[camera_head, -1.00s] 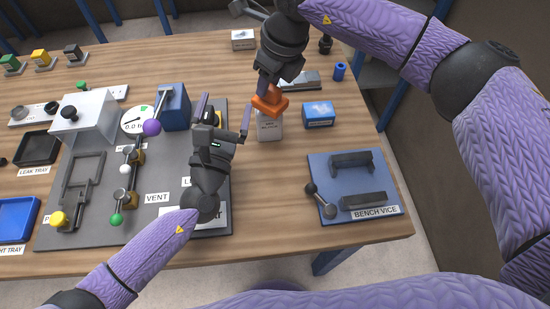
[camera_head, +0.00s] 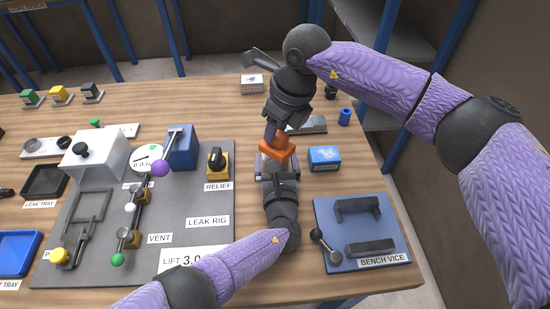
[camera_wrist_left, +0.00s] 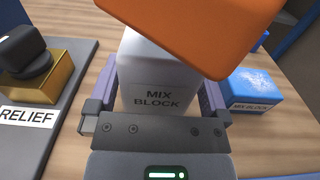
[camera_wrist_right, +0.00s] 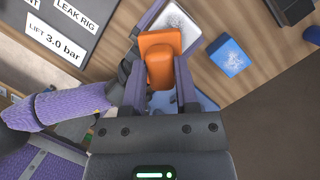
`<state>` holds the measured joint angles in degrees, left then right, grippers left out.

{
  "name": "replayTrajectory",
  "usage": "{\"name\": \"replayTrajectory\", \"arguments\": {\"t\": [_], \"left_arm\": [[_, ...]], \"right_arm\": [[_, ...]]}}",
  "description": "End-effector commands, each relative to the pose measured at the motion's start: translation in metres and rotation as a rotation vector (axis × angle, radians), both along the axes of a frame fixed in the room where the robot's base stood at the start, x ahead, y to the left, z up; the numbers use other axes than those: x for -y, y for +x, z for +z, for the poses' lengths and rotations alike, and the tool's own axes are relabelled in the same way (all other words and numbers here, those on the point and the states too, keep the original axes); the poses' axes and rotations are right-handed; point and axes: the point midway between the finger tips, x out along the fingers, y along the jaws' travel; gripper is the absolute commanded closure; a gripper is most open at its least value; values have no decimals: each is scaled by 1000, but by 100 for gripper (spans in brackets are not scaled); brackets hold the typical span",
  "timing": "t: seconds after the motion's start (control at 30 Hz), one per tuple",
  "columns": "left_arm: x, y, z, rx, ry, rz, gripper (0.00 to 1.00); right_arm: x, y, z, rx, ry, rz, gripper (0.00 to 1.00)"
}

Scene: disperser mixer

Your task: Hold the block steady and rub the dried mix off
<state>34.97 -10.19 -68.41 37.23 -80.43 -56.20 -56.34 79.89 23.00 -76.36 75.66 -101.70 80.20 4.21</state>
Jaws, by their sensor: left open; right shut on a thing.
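The grey-white mix block (camera_wrist_left: 155,92) stands upright on the table in the left wrist view, its label facing the camera. My left gripper (camera_wrist_left: 156,104) is open with a finger on each side of it; I cannot tell if they touch it. My right gripper (camera_wrist_right: 160,88) is shut on an orange rubbing tool (camera_wrist_right: 160,58), which also shows in the head view (camera_head: 277,149). The tool is over the block, and contact is unclear. In the right wrist view the block's top (camera_wrist_right: 178,24) shows pale speckles. In the head view the grippers and tool mostly hide the block.
A blue block (camera_head: 324,158), also labelled MIX BLOCK and speckled white on top, stands just right. The bench vice (camera_head: 360,232) is at front right. The leak rig plate (camera_head: 215,215) with its relief knob (camera_head: 216,160) lies left. A blue cylinder (camera_head: 344,117) stands behind.

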Motion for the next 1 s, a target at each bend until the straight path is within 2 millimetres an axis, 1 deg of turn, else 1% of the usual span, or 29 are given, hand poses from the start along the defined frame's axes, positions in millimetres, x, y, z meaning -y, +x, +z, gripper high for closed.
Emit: {"name": "replayTrajectory", "arguments": {"t": [0.13,0.43,0.47,0.5,0.57,0.6,0.67,0.7,0.77,0.8,0.83,0.87,0.9,0.97,1.0], "left_arm": [[-1,9,1,1,2,1,0],[-2,11,1,0,1,2,0],[-2,11,1,0,1,2,4],[-2,11,1,0,2,2,13],[-2,11,1,0,2,2,25],[-2,11,1,0,2,2,34],[-2,11,1,0,2,2,47],[-2,11,1,0,2,2,55],[-2,11,1,-1,2,2,68],[-2,11,1,-1,2,2,76],[-2,11,1,-1,2,2,83],[-2,11,1,-1,2,2,20],[-2,11,1,-1,2,2,29],[-2,11,0,-1,2,2,41],[-2,11,0,-1,2,2,50]], "right_arm": [[0,0,0,0,0,0,100],[0,0,0,0,0,0,100],[0,0,0,0,0,0,100],[0,0,0,0,0,0,100],[0,0,0,0,0,0,100],[0,0,0,0,0,0,100],[0,0,0,0,0,0,100],[0,0,0,0,0,0,100],[0,0,0,0,0,0,100],[0,0,0,0,0,0,100],[0,0,0,0,0,0,100],[0,0,0,0,0,0,100],[0,0,0,0,0,0,100],[0,0,0,0,0,0,100],[0,0,0,0,0,0,100]]}}
